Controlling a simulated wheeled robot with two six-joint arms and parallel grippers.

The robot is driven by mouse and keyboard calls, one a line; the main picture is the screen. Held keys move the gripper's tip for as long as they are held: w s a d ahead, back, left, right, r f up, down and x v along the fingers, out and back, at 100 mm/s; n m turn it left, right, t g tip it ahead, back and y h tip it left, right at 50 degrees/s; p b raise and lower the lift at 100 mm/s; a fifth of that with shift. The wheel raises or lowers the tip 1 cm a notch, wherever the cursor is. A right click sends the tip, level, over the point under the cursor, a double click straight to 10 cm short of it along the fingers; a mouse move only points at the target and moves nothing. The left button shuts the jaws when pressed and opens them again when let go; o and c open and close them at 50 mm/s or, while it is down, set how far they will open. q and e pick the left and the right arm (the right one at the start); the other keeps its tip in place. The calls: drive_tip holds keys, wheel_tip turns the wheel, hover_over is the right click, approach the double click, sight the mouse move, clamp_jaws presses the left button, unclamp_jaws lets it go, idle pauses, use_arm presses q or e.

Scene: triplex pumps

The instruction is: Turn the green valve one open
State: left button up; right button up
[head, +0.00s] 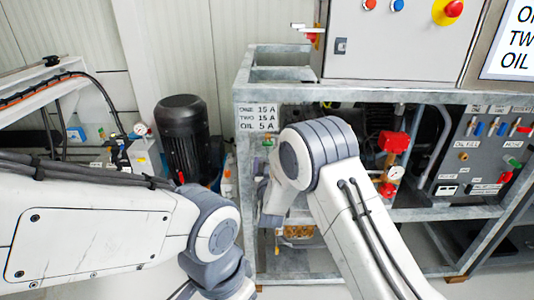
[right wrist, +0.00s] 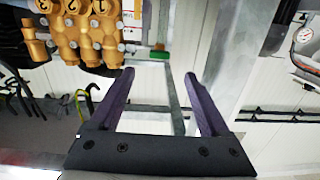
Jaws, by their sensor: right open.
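My right gripper (right wrist: 159,75) is open in the right wrist view, its two dark fingers apart with nothing between them. A small green handle (right wrist: 160,56) shows just beyond the fingertips, roughly centred between them and beside a yellow-brown pump block (right wrist: 95,30). It looks apart from the fingers. Which valve it is, I cannot read. In the head view, a small green spot (head: 267,142) shows under the label plate reading ONE, TWO and OIL (head: 257,118). My right arm hides most of the area around it. My left gripper is out of view.
A galvanized frame (head: 280,76) surrounds the pump. A black motor (head: 183,135) stands left of it. A red fitting (head: 394,141) and a gauge (head: 395,172) are right of my right arm. A valve panel (head: 470,150) stands further right, under a control box (head: 400,40).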

sight(268, 145)
drive_tip(key=shift+t, duration=0.3)
drive_tip(key=w, duration=1)
drive_tip(key=shift+w+b, duration=0.3)
drive_tip(key=shift+w, duration=0.05)
drive_tip(key=c, duration=1.2)
drive_tip(key=shift+a, duration=0.15)
clamp_jaws()
